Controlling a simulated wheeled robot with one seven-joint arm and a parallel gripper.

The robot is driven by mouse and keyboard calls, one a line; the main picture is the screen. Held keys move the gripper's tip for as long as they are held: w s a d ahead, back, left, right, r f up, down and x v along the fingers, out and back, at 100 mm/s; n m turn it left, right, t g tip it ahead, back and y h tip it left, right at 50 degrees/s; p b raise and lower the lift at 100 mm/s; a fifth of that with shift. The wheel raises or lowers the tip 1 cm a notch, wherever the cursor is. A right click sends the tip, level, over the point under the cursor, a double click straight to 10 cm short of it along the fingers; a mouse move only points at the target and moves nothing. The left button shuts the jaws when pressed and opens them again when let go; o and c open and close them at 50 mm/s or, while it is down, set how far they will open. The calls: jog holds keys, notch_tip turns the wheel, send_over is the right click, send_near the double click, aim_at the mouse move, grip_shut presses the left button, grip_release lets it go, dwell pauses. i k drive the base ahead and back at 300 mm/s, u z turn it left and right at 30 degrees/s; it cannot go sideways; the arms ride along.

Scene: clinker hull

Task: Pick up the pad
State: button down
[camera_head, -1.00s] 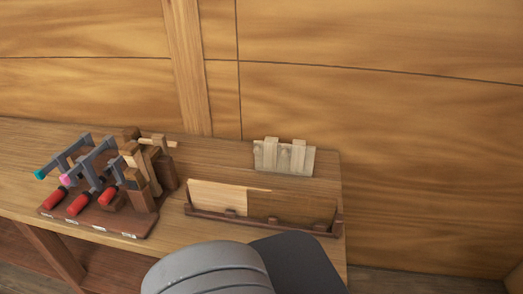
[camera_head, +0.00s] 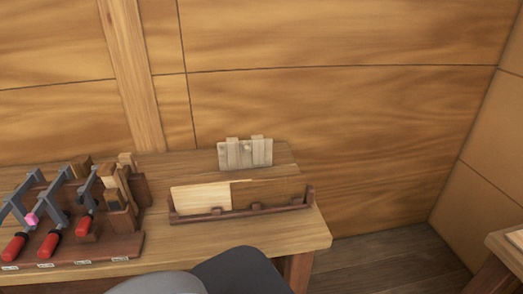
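No single thing is clearly marked as the pad. A pale wooden plate with two upright strips (camera_head: 246,154) stands near the back edge of the bench. In front of it, a low dark wooden rack (camera_head: 250,212) holds a light thin board (camera_head: 200,198) at left and a darker brown board (camera_head: 268,193) at right. Either could be a flat pad; I cannot tell. My gripper is not in view; only grey rounded parts of my arm show at the bottom edge, in front of the rack.
Several clamps with red handles (camera_head: 50,246) stand with wooden blocks on a dark board (camera_head: 110,248) at left. The wooden bench (camera_head: 285,232) has bare room at front right. Floor (camera_head: 385,265) shows beyond, with another wooden surface (camera_head: 510,243) at far right.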

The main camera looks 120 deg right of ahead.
aim_at(256, 145)
jog(key=z, duration=4.4)
jog(key=i, duration=0.45)
jog(key=u, duration=0.15)
jog(key=k, duration=0.5)
jog(key=u, duration=4.3)
jog(key=k, duration=0.9)
jog(key=z, duration=0.05)
